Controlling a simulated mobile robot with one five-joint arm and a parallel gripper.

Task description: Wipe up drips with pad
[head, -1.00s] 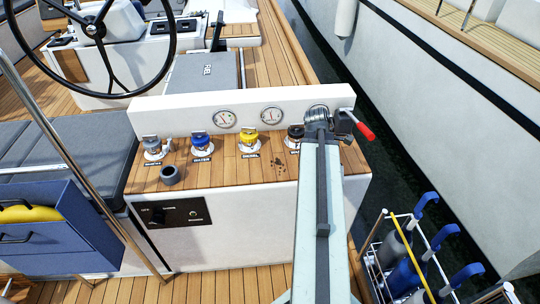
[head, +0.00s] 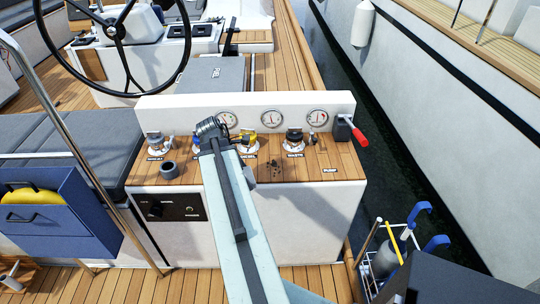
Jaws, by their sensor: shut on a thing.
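Dark brown drips (head: 275,168) lie as a small cluster of spots on the wooden console top (head: 318,172), in front of and between the yellow and black fillers. My pale arm reaches up across the console, and its dark end joint stands over the blue filler (head: 196,139), left of the drips. My gripper is hidden beyond that joint, so its jaws do not show. No pad can be made out.
A bottle rack (head: 384,262) stands lower right.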

